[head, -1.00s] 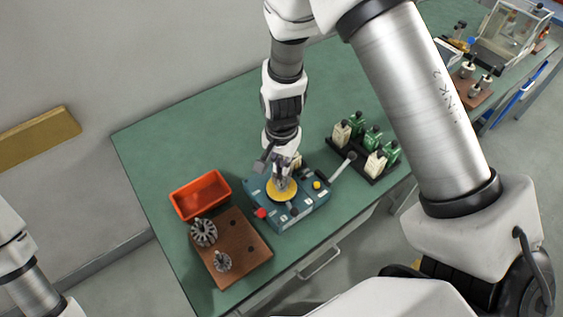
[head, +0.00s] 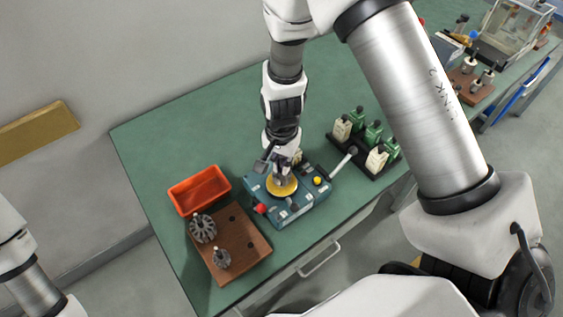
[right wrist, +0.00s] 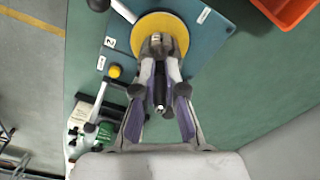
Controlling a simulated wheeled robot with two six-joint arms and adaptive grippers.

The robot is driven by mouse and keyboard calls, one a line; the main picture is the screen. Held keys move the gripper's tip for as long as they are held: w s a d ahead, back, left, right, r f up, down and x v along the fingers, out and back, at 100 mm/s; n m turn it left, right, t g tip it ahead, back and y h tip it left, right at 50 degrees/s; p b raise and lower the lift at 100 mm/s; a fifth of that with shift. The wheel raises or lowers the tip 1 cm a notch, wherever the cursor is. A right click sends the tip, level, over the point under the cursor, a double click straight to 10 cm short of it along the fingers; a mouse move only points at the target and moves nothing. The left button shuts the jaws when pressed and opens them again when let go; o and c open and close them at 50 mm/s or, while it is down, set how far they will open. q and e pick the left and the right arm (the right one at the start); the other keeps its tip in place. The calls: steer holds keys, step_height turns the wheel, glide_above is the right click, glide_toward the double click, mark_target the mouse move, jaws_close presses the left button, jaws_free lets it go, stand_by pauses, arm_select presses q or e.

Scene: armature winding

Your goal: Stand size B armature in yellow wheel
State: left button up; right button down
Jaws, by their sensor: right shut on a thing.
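The yellow wheel (head: 284,190) lies on top of the blue winding machine (head: 310,199) and also shows in the right wrist view (right wrist: 174,24). My right gripper (head: 283,176) is right over the wheel. In the right wrist view my right gripper (right wrist: 160,62) is shut on an armature (right wrist: 160,84), whose dark shaft shows between the fingers. The armature's lower part is hidden, so I cannot tell whether it is seated in the wheel. My left gripper is out of view; only part of my left arm shows at the left edge.
A brown wooden board (head: 243,240) with two grey armatures, one larger (head: 203,229) and one smaller (head: 222,257), lies left of the machine. An orange bin (head: 200,189) stands behind it. A black rack (head: 372,168) of green and white bottles stands right, near the machine's lever (head: 345,160).

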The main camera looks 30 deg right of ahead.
steer(key=c, duration=1.2)
jaws_free()
steer(key=shift+r, duration=0.1)
step_height(320, 180, up, 4)
steer(key=p, duration=0.4)
steer(key=shift+r+p, duration=0.2)
steer(key=shift+p, duration=0.1)
